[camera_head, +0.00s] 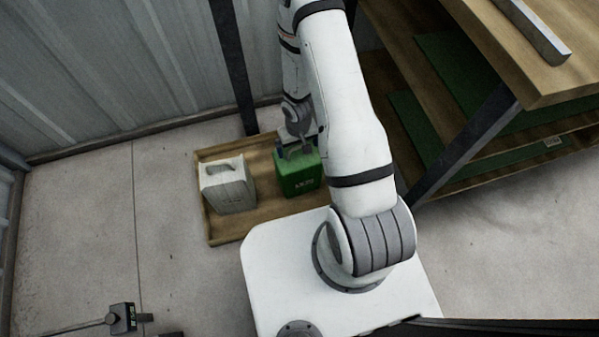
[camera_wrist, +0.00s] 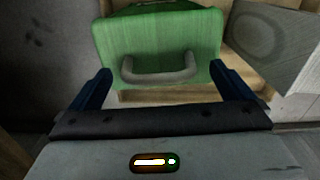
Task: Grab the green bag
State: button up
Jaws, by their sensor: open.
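The green bag (camera_head: 298,175) stands on a wooden tray (camera_head: 226,237) on the floor, with my gripper (camera_head: 296,150) just above its top. In the wrist view the green bag (camera_wrist: 158,36) lies ahead of my gripper (camera_wrist: 162,88), and its grey handle (camera_wrist: 160,72) lies between the two dark blue fingers. The fingers are open, one on each side of the handle, and hold nothing. I cannot tell whether they touch the bag. My arm hides part of the area to the right of the bag.
A white bag (camera_head: 229,186) stands on the tray left of the green one; it also shows in the wrist view (camera_wrist: 276,42). A dark post (camera_head: 234,70) rises behind the tray. Wooden shelving (camera_head: 545,85) with green sheets stands at right. The floor at left (camera_head: 90,230) is mostly clear.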

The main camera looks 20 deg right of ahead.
aim_at(299, 155)
notch_tip(299, 155, down, 3)
jog(key=shift+d+f+b, duration=0.1)
jog(key=shift+f+b, duration=0.05)
jog(key=shift+b, duration=1.05)
jog(key=shift+c, duration=0.4)
jog(key=c, duration=1.8)
jog(key=shift+c, duration=0.5)
jog(key=shift+r, duration=0.3)
